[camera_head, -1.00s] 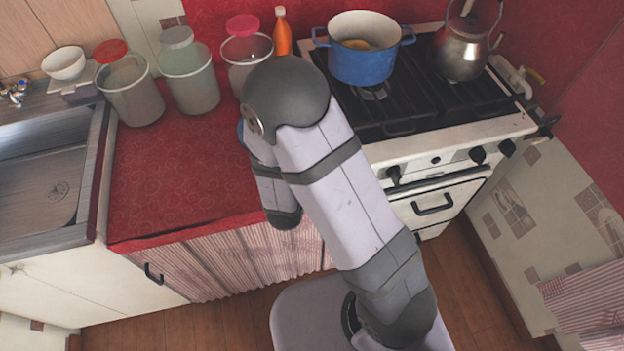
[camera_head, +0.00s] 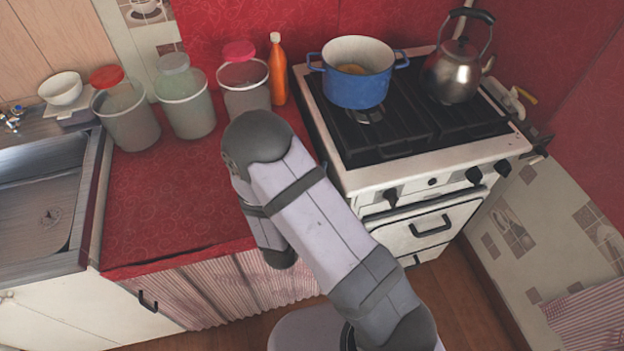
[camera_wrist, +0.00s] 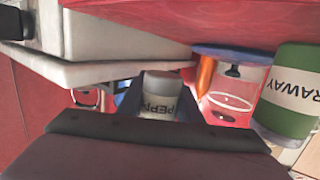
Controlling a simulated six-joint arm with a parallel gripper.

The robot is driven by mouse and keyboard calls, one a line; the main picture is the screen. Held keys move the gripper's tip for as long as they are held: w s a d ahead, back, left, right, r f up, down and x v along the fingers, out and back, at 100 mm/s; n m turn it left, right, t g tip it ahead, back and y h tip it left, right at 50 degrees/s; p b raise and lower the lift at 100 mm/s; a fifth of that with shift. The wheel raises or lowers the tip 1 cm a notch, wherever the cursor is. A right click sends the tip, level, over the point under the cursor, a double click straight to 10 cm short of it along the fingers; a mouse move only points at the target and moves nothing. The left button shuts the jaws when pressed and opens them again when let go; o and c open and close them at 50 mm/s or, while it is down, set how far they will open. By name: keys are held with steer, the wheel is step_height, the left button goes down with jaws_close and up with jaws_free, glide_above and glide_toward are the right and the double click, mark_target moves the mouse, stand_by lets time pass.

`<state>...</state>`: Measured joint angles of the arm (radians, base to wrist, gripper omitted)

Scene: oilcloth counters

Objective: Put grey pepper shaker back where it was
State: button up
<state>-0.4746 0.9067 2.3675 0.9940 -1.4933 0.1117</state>
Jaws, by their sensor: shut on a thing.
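The grey pepper shaker (camera_wrist: 160,97) shows in the wrist view, which is upside down, with part of a white label reading "PEPP". My gripper (camera_wrist: 160,88) is shut on it, with blue fingers at both sides. The shaker's lower part and its contact with any surface are hard to tell. In the head view my arm hides both the gripper and the shaker.
Jars (camera_head: 245,85), (camera_head: 185,105), (camera_head: 128,118) line the back of the red counter (camera_head: 170,205). An orange bottle (camera_head: 278,72) stands beside the stove (camera_head: 410,130), which bears a blue pot (camera_head: 357,75) and a kettle (camera_head: 455,75). The front counter is clear.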

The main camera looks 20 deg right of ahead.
steer(key=shift+f, duration=2.15)
steer(key=shift+f, duration=0.15)
steer(key=o, duration=1.1)
steer(key=shift+c, duration=0.2)
steer(key=shift+b+v, duration=0.75)
steer(key=shift+v, duration=3.05)
